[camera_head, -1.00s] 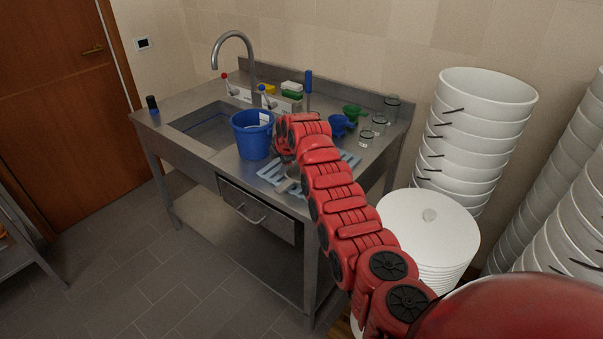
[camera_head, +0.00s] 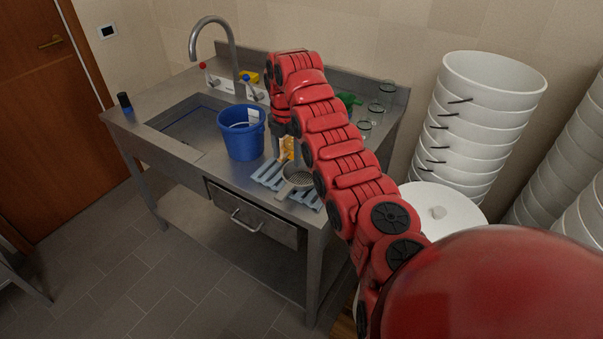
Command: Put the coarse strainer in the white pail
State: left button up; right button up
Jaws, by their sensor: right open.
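A strainer (camera_head: 298,176) with a round grey mesh bowl lies on the light blue slatted rack (camera_head: 268,174) at the counter's front right. I cannot tell from here whether it is the coarse one. My right gripper (camera_head: 283,152) points down just above and behind the rack, close to the strainer and right of the blue bucket. It is open, and its fingertips are small and partly unclear. White pails (camera_head: 487,77) stand nested in a tall stack at the right. A white lid (camera_head: 437,212) covers a lower stack in front. My left gripper is out of view.
A blue bucket (camera_head: 242,138) stands on the steel counter (camera_head: 160,95) between the sink and my right gripper. The tap (camera_head: 212,25) rises behind. Glass jars (camera_head: 386,88) and a green funnel (camera_head: 349,100) are at the back right. My arm hides part of the counter.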

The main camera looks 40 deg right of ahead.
aim_at(289, 186)
notch_tip(289, 186, down, 8)
jog(key=shift+w+f+p, duration=0.1)
jog(key=shift+f+p, duration=0.05)
jog(key=shift+p, duration=1)
jog(key=f+p, duration=0.1)
jog(key=f, duration=0.1)
jog(key=f+p, duration=0.1)
jog(key=f, duration=0.1)
jog(key=shift+s+d+p, duration=0.1)
jog(key=shift+s+p, duration=0.1)
jog(key=shift+p, duration=0.15)
jog(key=shift+f, duration=0.6)
jog(key=shift+c, duration=0.2)
grip_shut()
